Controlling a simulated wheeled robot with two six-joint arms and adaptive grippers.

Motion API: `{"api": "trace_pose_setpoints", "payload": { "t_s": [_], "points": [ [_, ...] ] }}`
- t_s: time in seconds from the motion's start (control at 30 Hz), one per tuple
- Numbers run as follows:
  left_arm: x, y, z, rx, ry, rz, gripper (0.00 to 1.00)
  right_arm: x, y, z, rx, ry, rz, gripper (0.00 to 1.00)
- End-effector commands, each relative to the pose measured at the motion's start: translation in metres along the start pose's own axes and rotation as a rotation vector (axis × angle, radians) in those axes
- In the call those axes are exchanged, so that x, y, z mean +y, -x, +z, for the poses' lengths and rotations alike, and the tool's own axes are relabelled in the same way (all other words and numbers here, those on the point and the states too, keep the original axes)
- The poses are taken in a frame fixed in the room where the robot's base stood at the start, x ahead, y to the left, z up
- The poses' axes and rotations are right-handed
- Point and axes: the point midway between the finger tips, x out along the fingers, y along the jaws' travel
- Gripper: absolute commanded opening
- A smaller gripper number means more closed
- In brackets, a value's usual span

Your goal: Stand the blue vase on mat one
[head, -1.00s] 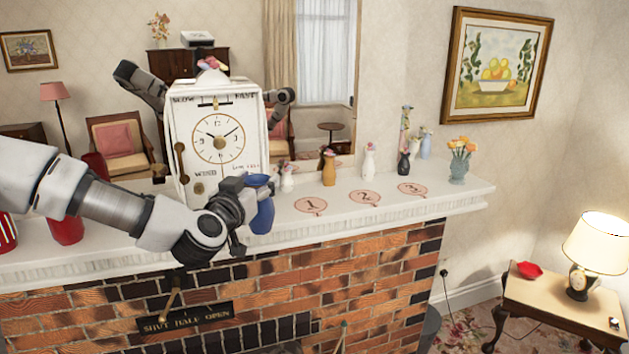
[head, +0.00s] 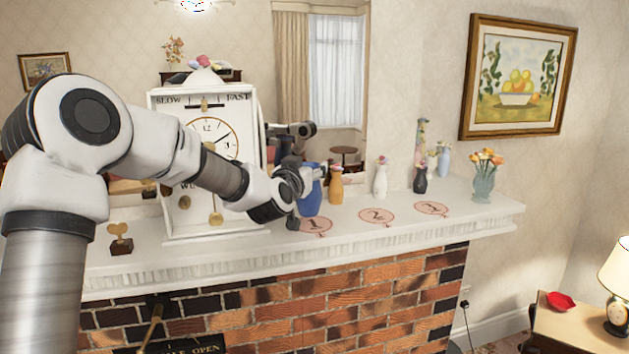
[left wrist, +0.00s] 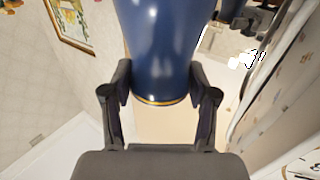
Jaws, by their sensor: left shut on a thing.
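The blue vase (head: 311,199) is in my left gripper (head: 299,188), at the near left end of the row of mats. In the left wrist view, the dark blue vase (left wrist: 160,45) is between the two fingers of my left gripper (left wrist: 160,88), with a gold band at its lower edge. Mat one (head: 316,226) is a pink disc marked 1 on the white mantel. The vase's lower end appears over the mat's back edge; I cannot tell whether it touches. The gripper and forearm hide the vase's left side. My right gripper is not in view.
Mat two (head: 377,216) and mat three (head: 432,208) lie bare to the right. An orange vase (head: 336,184) stands close behind the blue one, a white vase (head: 381,181) further right. A white clock (head: 165,130) stands left behind my arm. The mantel (head: 480,212) ends at right.

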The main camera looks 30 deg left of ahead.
Motion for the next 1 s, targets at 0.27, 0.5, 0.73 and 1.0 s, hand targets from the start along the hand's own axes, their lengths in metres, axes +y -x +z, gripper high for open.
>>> {"api": "trace_pose_setpoints", "payload": {
  "t_s": [0.27, 0.5, 0.73, 1.0],
  "points": [
    [0.008, -0.026, 0.018, -0.006, 0.000, 0.001, 0.00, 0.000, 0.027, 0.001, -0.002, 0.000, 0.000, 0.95],
    [0.007, -0.025, 0.037, 0.002, 0.001, 0.001, 0.00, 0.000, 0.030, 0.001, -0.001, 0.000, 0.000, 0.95],
    [0.007, -0.025, 0.043, 0.002, 0.001, 0.001, 0.00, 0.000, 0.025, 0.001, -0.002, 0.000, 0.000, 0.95],
    [0.007, -0.025, 0.041, 0.000, 0.001, 0.001, 0.84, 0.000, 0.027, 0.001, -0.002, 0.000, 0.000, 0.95]
  ]
}}
